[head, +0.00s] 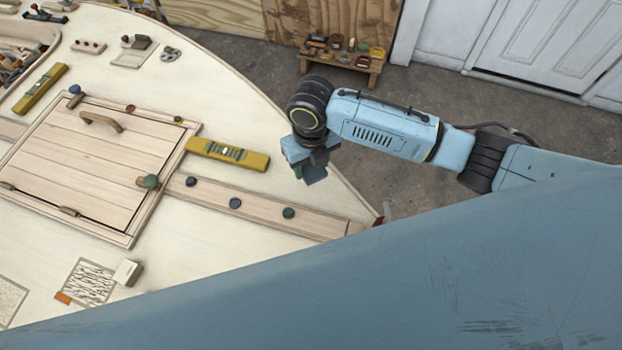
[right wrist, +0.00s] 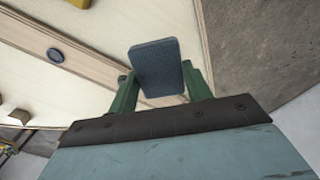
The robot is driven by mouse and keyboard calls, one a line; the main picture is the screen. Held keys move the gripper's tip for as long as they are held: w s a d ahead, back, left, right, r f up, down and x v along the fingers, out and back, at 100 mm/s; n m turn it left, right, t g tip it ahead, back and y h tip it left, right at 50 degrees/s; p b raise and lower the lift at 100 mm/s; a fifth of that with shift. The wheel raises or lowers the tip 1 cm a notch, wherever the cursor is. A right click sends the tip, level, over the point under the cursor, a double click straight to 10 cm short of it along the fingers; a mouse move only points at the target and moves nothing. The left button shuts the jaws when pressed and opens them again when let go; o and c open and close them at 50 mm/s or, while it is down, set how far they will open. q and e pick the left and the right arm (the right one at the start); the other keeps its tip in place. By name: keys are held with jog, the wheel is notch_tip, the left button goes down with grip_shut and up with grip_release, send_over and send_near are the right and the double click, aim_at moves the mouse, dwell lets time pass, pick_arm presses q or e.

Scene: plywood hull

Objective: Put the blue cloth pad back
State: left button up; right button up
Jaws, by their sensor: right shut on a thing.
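My right gripper (head: 306,160) is above the right edge of the pale plywood hull (head: 290,110). In the right wrist view its green fingers (right wrist: 160,80) are shut on the blue cloth pad (right wrist: 155,62), a flat, dark blue rounded rectangle. The pad is held clear above the hull's deck and wooden strip. In the head view the pad (head: 314,175) shows only as a small blue patch under the gripper. My left gripper is not in view.
A framed wooden hatch (head: 90,150) with a handle lies on the deck, with a yellow level (head: 228,154) beside it. Dark round knobs (head: 235,203) line the wooden strip. A white block (head: 128,272) sits lower left. A low bench (head: 342,66) with small items stands beyond the hull.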

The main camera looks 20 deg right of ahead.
aim_at(311, 167)
jog(key=shift+f+b, duration=0.3)
jog(key=shift+f, duration=3.1)
jog(key=shift+f, duration=0.2)
jog(key=o, duration=0.9)
jog(key=shift+o, duration=0.2)
notch_tip(311, 167, up, 12)
jog(key=shift+r+p, duration=0.25)
jog(key=shift+p, duration=0.45)
